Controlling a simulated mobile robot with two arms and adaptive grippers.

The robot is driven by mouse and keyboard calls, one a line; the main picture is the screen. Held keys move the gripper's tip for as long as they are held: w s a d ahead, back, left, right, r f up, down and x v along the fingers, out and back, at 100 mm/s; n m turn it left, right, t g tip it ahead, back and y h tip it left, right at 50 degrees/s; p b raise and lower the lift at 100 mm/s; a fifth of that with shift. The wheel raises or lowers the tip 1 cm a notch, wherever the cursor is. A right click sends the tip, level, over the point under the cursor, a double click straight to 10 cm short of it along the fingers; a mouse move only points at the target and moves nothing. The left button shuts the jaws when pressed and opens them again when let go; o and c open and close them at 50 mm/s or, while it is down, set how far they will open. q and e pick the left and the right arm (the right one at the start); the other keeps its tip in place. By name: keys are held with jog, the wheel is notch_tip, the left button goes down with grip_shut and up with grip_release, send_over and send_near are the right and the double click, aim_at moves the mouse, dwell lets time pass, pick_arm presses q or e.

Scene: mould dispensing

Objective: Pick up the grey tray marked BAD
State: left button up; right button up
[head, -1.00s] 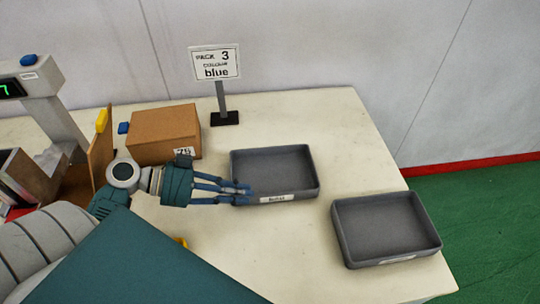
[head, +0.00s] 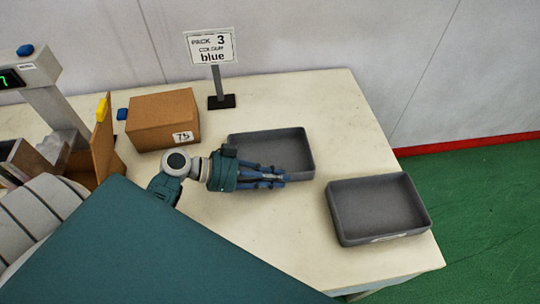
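Two grey trays lie on the table. The middle grey tray (head: 289,142) carries a white label on its front wall, mostly covered by my fingers and unreadable. The right grey tray (head: 380,204) has a label on its front edge, seen too steeply to read. I cannot tell which one is marked BAD. Both look empty. My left gripper (head: 277,177) is at the front rim of the middle tray, its fingers pointing right along that rim, one on each side. The fingers look apart, with a gap between them. My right gripper is not in view.
A cardboard box (head: 163,119) labelled 75 stands behind left. A sign (head: 211,46) reading "3" and "blue" stands behind the middle tray. A scale with a green display (head: 10,78) is at far left. The table (head: 290,235) is bare in front of the trays.

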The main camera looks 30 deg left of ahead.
pick_arm(q)
grip_shut()
jog(key=shift+r, duration=0.15)
